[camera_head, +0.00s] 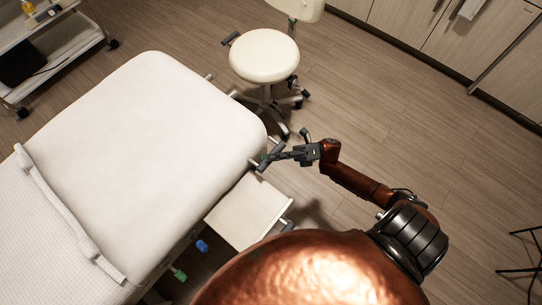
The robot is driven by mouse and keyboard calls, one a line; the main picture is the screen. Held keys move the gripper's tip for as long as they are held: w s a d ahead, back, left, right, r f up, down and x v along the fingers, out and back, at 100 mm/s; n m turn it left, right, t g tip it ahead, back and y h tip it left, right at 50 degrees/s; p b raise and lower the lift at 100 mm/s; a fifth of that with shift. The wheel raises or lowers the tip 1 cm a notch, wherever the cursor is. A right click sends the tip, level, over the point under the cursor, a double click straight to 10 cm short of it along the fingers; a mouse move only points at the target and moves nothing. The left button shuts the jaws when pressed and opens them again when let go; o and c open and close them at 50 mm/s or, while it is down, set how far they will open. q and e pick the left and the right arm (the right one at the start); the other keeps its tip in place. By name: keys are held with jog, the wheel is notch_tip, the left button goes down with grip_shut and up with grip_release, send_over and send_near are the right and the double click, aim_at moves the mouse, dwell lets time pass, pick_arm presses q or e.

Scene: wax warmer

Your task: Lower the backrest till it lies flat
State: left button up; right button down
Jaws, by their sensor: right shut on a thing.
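The backrest (160,140) is the broad white padded section of the bed, with its rounded end toward the stool. Its tilt is hard to judge from this high view. My right gripper (273,157) is beside the backrest's right end, shut on a slim dark lever (263,167) with a greenish tip; the gripper hides part of it. A blue knob (202,246) and a green knob (180,275) show lower down along the bed's near side. My left gripper is not in view.
A pale flat panel (248,212) juts out below the bed's near edge. A cream stool (264,56) on castors stands close to the bed's end. A trolley (60,60) is at the upper left, cabinets (475,35) at the upper right. The wooden floor on the right is mostly clear.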

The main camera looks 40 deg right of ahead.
jog(key=c, duration=1.9)
grip_release()
jog(key=shift+s+f, duration=0.1)
jog(key=shift+f, duration=0.75)
jog(key=shift+c, duration=0.2)
jog(key=shift+o, duration=1)
jog(key=shift+r, duration=0.25)
jog(key=v, duration=1.2)
